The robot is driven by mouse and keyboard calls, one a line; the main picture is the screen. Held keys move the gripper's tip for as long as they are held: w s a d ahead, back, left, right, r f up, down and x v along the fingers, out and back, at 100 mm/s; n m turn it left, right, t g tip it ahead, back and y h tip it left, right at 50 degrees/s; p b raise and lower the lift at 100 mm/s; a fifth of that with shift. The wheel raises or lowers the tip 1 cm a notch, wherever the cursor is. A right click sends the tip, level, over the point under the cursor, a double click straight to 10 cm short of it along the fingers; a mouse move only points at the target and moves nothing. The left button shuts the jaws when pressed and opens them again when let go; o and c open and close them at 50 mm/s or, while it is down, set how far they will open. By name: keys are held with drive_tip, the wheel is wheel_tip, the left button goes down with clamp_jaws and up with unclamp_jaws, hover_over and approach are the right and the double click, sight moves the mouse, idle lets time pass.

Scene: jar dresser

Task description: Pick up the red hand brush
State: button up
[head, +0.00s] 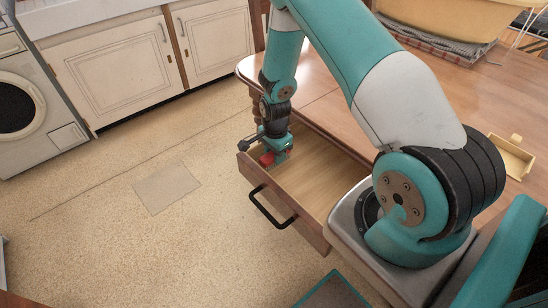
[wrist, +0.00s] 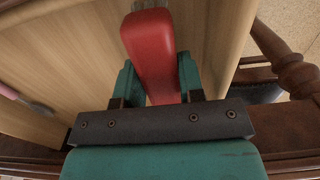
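The red hand brush (wrist: 150,45) lies between the two fingers of my gripper (wrist: 157,75) in the wrist view, with a finger against each side. Its near end runs down behind the dark gripper bar and is hidden. In the head view a small red part of the brush (head: 266,159) shows beside my gripper (head: 275,156), at the far end of the open wooden drawer (head: 325,184). The fingers appear closed on the brush. I cannot tell whether it is lifted off the drawer floor.
A pink-handled item (wrist: 10,93) with a grey end lies left of the brush in the wrist view. The drawer's black handle (head: 272,207) faces the floor. The wooden table (head: 325,95) carries a yellow tub (head: 455,18) and a small tan tray (head: 511,157).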

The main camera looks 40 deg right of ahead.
drive_tip(key=shift+c, duration=0.3)
drive_tip(key=shift+r, duration=0.5)
wheel_tip(320, 180, up, 19)
drive_tip(key=shift+p, duration=0.45)
